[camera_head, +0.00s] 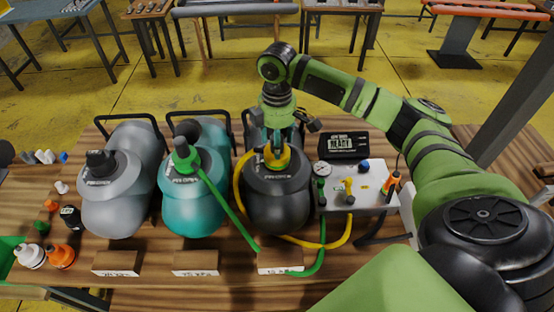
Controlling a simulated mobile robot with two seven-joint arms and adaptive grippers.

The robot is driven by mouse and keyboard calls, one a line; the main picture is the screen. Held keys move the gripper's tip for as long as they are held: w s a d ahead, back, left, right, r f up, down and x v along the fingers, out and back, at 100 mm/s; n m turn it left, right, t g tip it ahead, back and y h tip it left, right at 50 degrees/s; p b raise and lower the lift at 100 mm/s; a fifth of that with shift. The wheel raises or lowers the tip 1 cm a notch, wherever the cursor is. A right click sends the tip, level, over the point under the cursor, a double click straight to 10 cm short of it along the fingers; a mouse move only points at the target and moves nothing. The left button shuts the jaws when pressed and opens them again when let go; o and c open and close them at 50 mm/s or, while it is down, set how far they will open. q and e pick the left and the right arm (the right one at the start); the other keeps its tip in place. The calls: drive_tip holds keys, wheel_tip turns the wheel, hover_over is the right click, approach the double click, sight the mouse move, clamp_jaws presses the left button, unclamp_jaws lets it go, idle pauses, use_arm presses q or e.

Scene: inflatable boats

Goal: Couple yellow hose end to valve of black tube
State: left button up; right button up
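The black tube (278,200) stands third in a row of inflatable tubes on the wooden table. The yellow hose end (277,155) sits upright at the valve on top of the black tube; I cannot tell whether it is locked on. My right gripper (278,140) points down from above and appears shut on the yellow hose end, its fingertips partly hidden. The yellow hose (318,243) loops around the black tube's left side and front to the pump unit (360,190). My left gripper is not in view.
A grey tube (120,195) with a black cap and a teal tube (193,205) with a green hose end (184,155) stand to the left. A black box (344,145) is behind the pump unit. Wooden label blocks (195,263) line the front. Small caps and bottles lie far left.

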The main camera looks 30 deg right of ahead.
wheel_tip(320, 180, up, 12)
idle(0.6)
idle(0.5)
